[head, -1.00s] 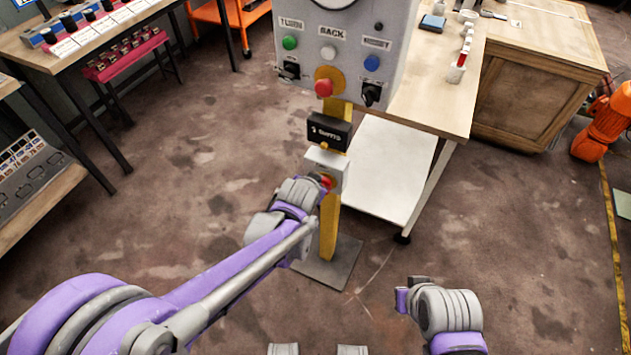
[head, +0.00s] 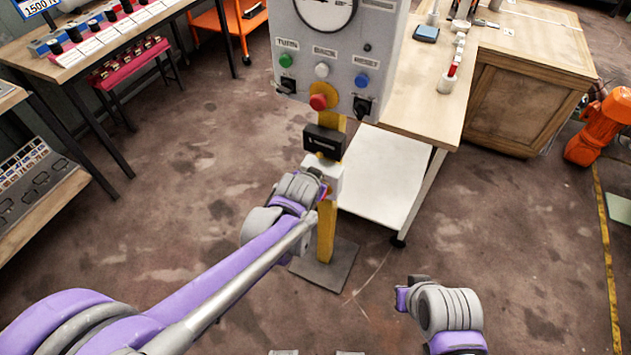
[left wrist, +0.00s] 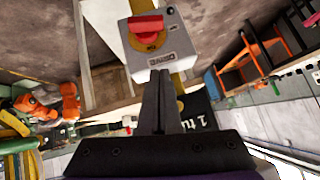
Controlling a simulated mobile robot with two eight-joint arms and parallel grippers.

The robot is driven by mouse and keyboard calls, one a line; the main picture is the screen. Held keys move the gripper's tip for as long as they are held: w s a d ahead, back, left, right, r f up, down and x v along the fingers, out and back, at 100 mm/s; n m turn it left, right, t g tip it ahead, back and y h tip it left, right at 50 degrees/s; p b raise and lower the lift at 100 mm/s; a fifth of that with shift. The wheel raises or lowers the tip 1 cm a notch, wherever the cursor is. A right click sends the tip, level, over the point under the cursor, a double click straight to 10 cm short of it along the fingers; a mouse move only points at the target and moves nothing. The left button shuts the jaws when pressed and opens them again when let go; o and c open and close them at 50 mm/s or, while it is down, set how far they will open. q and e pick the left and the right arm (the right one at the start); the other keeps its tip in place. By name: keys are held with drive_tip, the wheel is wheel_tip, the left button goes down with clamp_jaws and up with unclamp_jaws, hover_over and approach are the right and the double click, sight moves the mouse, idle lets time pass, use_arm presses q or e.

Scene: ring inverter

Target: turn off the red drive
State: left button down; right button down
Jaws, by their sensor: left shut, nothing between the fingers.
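A small light-grey box (head: 333,176) is fixed on a yellow post below the control panel. In the left wrist view this box (left wrist: 150,45) carries a red knob (left wrist: 146,28) on a yellow disc, with a label beside it. My left gripper (left wrist: 162,75) is shut and empty, its tips in front of the box near the label; I cannot tell if they touch it. In the head view my left wrist mostly hides the knob. My right gripper (head: 402,299) is low at the right, away from the post; its fingers are not clear.
The grey control panel (head: 342,60) above has green, white and blue buttons, a red mushroom button (head: 319,101) and black switches. A black labelled box (head: 323,143) sits between. A wooden bench (head: 420,110) stands right, a white shelf (head: 380,180) beneath.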

use_arm(q)
drive_tip(key=p+v, duration=0.1)
drive_tip(key=v, duration=0.7)
drive_tip(key=shift+s, duration=0.35)
drive_tip(key=shift+a+f, duration=0.1)
